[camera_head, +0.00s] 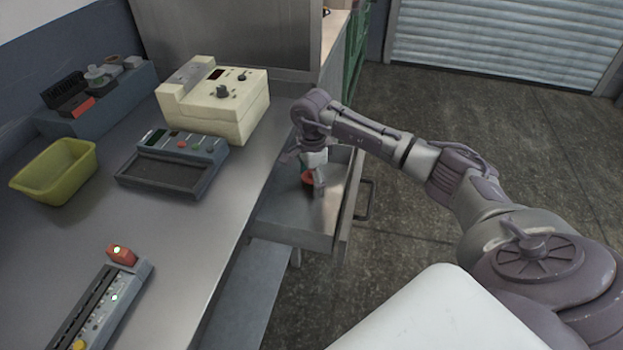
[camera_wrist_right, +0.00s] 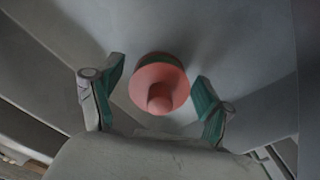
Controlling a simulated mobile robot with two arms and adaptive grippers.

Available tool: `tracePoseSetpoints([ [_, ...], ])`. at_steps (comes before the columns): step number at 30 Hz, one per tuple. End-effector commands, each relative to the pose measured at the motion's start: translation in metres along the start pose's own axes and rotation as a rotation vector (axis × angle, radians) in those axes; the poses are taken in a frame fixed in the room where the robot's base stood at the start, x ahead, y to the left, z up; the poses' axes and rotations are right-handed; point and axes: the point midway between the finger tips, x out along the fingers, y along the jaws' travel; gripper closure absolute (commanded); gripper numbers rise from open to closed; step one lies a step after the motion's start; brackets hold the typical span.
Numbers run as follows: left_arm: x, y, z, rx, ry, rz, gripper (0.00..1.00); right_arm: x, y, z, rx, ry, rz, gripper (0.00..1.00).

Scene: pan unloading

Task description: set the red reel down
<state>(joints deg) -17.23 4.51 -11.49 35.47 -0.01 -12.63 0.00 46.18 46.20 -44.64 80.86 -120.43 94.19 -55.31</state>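The red reel (camera_head: 307,177) is in the open metal drawer (camera_head: 285,215) under the bench, partly hidden by my right gripper (camera_head: 315,180). In the right wrist view the reel (camera_wrist_right: 158,86) shows end-on, with a round flange, a central knob and a dark green band behind. The right gripper's two green-padded fingers (camera_wrist_right: 160,95) stand apart on either side of it, with a visible gap on each side. The reel seems to rest on the drawer floor. My left gripper is not in view.
The bench (camera_head: 215,225) holds a cream device (camera_head: 225,110), a grey tray unit (camera_head: 170,165), a yellow-green bin (camera_head: 55,172), a grey rack (camera_head: 95,100) and a slotted strip with an orange block (camera_head: 121,254). The drawer walls stand close around the right gripper.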

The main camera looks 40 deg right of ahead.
Motion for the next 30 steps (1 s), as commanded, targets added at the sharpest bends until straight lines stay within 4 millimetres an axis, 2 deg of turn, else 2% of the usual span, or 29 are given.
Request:
tracePoseSetpoints([
  [5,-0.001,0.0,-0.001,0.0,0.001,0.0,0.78,-0.001,0.0,0.0,0.0,0.0,0.0,0.21],
  [9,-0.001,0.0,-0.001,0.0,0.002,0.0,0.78,-0.01,-0.001,0.0,0.0,-0.001,-0.003,0.21],
  [14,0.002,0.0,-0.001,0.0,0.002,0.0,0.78,-0.04,-0.002,0.0,-0.001,-0.001,-0.006,0.21],
  [21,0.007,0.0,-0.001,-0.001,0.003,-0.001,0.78,-0.091,-0.001,0.0,0.0,-0.002,-0.006,0.21],
  [25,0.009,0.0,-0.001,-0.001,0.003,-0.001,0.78,-0.11,-0.001,0.0,0.0,-0.001,-0.003,0.21],
  [30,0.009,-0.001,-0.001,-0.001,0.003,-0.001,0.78,-0.122,-0.001,0.0,0.0,0.0,-0.001,0.21],
])
